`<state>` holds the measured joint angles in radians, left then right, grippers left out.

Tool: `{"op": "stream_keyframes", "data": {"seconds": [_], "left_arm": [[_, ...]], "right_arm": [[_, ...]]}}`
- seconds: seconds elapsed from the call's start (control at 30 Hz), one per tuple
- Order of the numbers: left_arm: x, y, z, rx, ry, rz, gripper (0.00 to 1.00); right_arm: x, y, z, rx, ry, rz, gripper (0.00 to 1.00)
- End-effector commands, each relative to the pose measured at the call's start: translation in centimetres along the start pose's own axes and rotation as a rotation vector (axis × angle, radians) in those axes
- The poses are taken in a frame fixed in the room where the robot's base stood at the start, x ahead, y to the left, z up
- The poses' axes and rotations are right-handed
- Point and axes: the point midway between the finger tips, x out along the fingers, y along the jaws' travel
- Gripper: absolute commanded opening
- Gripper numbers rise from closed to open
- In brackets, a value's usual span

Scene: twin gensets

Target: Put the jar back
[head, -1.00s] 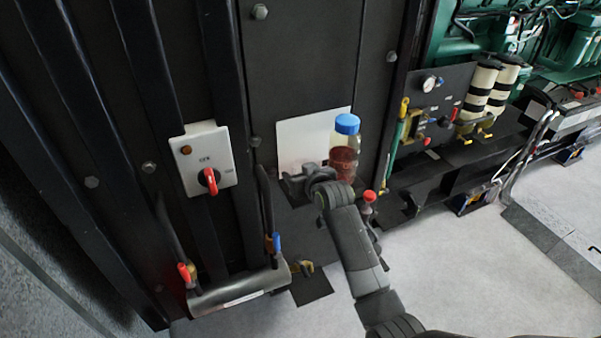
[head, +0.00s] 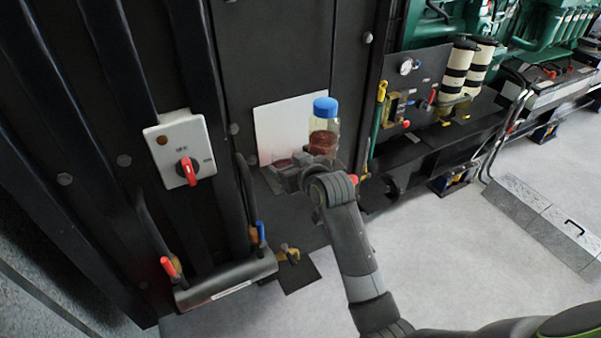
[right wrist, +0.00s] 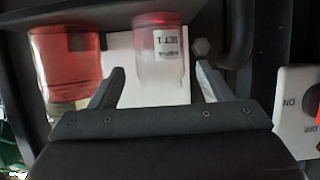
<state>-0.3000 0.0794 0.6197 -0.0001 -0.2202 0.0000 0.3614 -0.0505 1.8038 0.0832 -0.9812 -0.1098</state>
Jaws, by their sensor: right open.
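My right gripper (head: 287,170) is open in front of a black panel. In the right wrist view, a clear jar (right wrist: 160,60) with pale red contents and an upside-down white label shows between its two spread fingers (right wrist: 158,88), with gaps on both sides. In the head view only a small dark red patch shows at the gripper, so most of that jar is hidden or hard to see. A second jar (head: 324,130) with a blue cap and dark red contents stands upright just right of the gripper. It also shows outside the fingers in the right wrist view (right wrist: 66,60). My left gripper is out of view.
A white plate (head: 287,122) is on the panel behind the jars. A switch box (head: 180,150) with a red knob is to the left. A grey cylinder (head: 228,280) with red and blue fittings is lower left. Green engine parts (head: 545,25) fill the upper right.

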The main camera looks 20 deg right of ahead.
Motion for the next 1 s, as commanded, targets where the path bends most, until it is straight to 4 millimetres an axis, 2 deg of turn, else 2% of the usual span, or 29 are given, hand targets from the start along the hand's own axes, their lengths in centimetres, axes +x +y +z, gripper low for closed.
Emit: {"op": "stream_keyframes", "data": {"seconds": [0.2, 0.4, 0.8, 0.9, 0.97, 1.0], "left_arm": [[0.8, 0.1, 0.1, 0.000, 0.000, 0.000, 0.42], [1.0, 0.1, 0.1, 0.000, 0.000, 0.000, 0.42], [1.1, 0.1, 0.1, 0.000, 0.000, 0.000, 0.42], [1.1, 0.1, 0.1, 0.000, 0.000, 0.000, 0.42], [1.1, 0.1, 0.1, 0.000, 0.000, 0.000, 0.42], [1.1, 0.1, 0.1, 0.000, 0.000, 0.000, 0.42]], "right_arm": [[-3.1, 0.0, 0.1, 0.001, 0.002, 0.000, 0.72], [-5.0, 0.0, 0.1, 0.000, 0.000, 0.000, 0.72], [-5.6, 0.0, 0.1, 0.000, -0.002, 0.000, 0.72], [-4.8, 0.3, 1.6, 0.006, -0.029, 0.006, 0.72], [-3.9, 0.7, 3.7, 0.013, -0.065, 0.013, 0.72], [-3.0, 1.0, 5.7, 0.019, -0.096, 0.020, 0.72]]}}
